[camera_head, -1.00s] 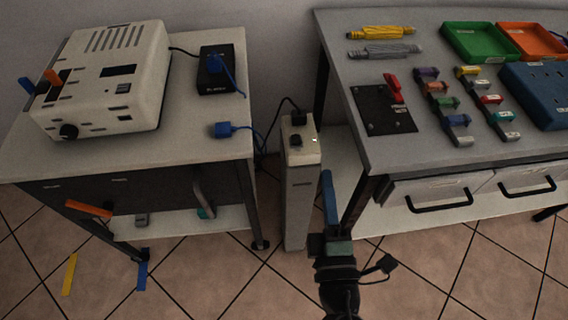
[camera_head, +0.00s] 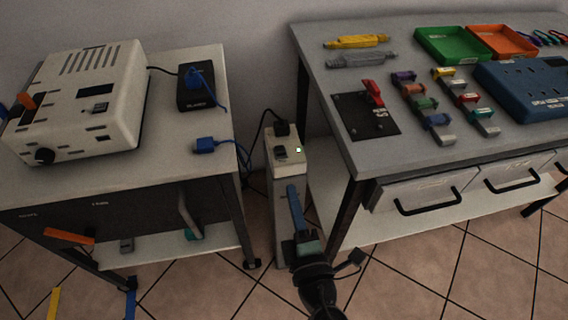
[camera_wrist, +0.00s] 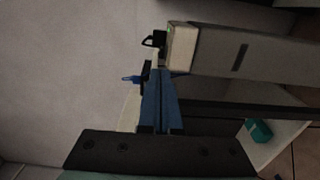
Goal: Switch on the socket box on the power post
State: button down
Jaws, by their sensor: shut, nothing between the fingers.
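The power post (camera_head: 281,222) is a narrow grey upright column between the two tables. Its cream socket box (camera_head: 287,164) on top has a dark square part (camera_head: 280,150), a small green light (camera_head: 298,150) and a black plug (camera_head: 282,129) with a cable at the back. My gripper (camera_head: 292,188) is shut and empty, its blue fingers pointing up in front of the post, just below the box top. They hide part of the post's front. In the wrist view the socket box (camera_wrist: 182,48) lies just beyond the fingertips (camera_wrist: 160,72); I cannot tell whether they touch.
The left table holds a white device (camera_head: 85,100), a black box (camera_head: 196,98) and a blue plug (camera_head: 205,145). The right workbench (camera_head: 440,155) stands close to the post, with trays, coloured connectors and a black panel with a red switch (camera_head: 373,92). Tiled floor is open in front.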

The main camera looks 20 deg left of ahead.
aim_at(284, 164)
jog(key=b+x, duration=0.1)
jog(key=x, duration=0.7)
jog(key=shift+w+a, duration=0.2)
jog(key=r+p, duration=0.1)
jog(key=p, duration=0.4)
jog(key=shift+w+a+r+g, duration=0.15)
jog(key=shift+w+r+g, duration=0.05)
jog(key=shift+g, duration=0.2)
jog(key=shift+f+b, duration=0.4)
jog(key=shift+b, duration=0.1)
jog(key=shift+r, duration=0.1)
